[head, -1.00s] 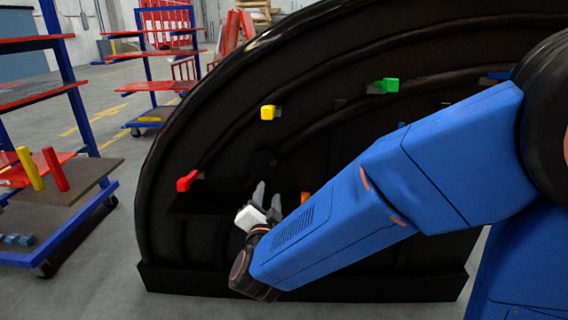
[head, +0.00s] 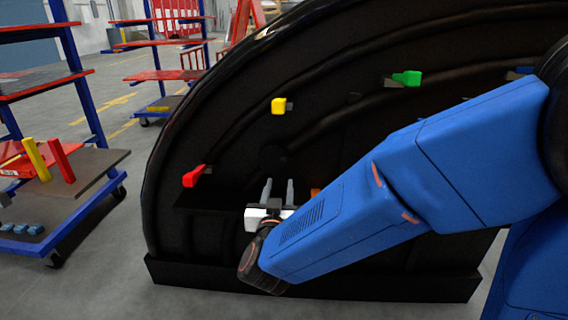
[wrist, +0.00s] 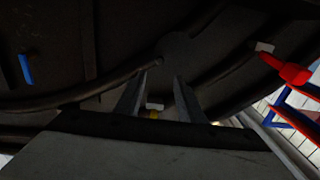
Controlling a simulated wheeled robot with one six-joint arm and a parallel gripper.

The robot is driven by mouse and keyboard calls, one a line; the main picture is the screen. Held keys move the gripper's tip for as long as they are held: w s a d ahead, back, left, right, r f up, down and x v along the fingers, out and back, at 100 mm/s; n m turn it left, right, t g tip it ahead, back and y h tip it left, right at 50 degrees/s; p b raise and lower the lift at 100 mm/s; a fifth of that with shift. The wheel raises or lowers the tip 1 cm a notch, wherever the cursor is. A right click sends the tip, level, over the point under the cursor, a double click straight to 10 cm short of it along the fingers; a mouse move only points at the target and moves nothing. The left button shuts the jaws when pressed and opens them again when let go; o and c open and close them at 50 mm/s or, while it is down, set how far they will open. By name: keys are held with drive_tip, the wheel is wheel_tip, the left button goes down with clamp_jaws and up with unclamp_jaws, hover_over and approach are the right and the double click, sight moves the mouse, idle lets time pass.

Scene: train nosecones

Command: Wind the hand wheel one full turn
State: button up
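My gripper (head: 278,184) is in front of the lower part of a large black nosecone (head: 220,120). Its two grey fingers are apart and point up and inward, with nothing held between them. A dark round shape (head: 275,158) sits on the nosecone just above the fingertips. It may be the hand wheel, but it is too dark to tell. In the wrist view the gripper (wrist: 164,82) also shows open, below a dark, unclear surface.
The nosecone bears a red handle (head: 194,177), a yellow handle (head: 279,106) and a green handle (head: 407,78). An orange piece (head: 315,192) is partly hidden by my arm. A blue and red rack cart (head: 75,206) stands left, with open floor between.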

sight(284, 160)
drive_tip(key=w, duration=1.3)
drive_tip(key=shift+w+d, duration=0.25)
drive_tip(key=shift+w, duration=0.05)
clamp_jaws()
